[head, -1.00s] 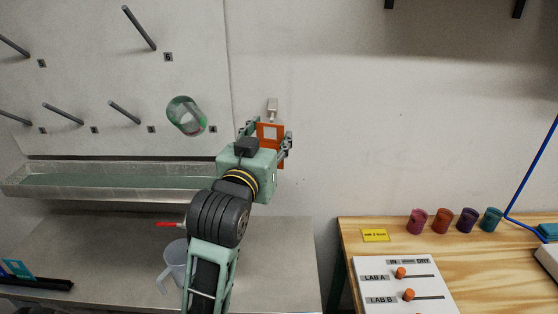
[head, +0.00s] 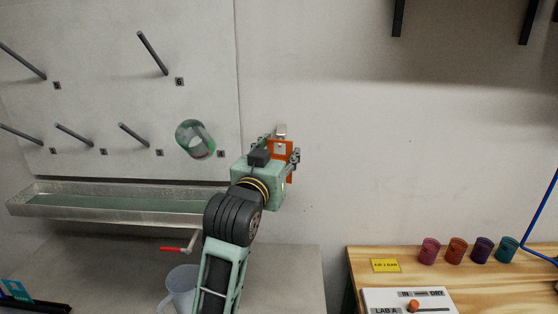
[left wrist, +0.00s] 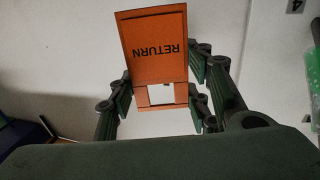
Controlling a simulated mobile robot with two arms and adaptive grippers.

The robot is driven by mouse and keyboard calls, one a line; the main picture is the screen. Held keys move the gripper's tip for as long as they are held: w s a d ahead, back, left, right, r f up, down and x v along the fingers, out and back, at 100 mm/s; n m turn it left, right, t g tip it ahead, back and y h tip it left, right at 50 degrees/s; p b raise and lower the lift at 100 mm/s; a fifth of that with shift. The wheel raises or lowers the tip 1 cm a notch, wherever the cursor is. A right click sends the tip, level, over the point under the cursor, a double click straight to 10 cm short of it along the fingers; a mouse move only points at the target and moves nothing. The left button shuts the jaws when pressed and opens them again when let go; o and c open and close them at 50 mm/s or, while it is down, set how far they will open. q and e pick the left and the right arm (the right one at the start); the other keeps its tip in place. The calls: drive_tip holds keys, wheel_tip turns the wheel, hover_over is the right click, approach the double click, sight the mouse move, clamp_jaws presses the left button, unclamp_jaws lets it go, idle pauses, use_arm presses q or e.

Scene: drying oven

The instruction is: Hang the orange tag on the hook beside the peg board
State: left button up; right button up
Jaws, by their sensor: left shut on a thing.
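The orange tag (head: 287,150) is in my left gripper (head: 279,153), at the wall right of the peg board (head: 110,120). In the left wrist view the tag (left wrist: 153,45) reads "RETURN" upside down, and its end with the square cut-out lies between the fingers (left wrist: 162,92). The small pale metal hook (head: 281,129) is on the wall just above the tag's upper edge in the head view. I cannot tell whether tag and hook touch. The hook is not clear in the wrist view. My right gripper is out of view.
A metal trough (head: 110,207) runs below, above a counter with a red-handled tap (head: 176,250) and a jug (head: 181,288). Coloured cups (head: 455,251) stand on the wooden table.

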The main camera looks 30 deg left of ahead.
use_arm(q)
drive_tip(key=shift+w+a+f+b, duration=0.1)
drive_tip(key=shift+w+a+b, duration=0.25)
drive_tip(key=shift+w, duration=0.3)
drive_tip(key=shift+w+a+f+b, duration=0.1)
drive_tip(key=shift+w+a+b, duration=0.15)
drive_tip(key=shift+w+a, duration=0.3)
drive_tip(key=shift+w+a+f, duration=0.25)
drive_tip(key=shift+w+f, duration=0.05)
drive_tip(key=shift+w, duration=0.35)
drive_tip(key=shift+f, duration=0.1)
drive_tip(key=o, duration=0.8)
drive_tip(key=shift+s, duration=0.1)
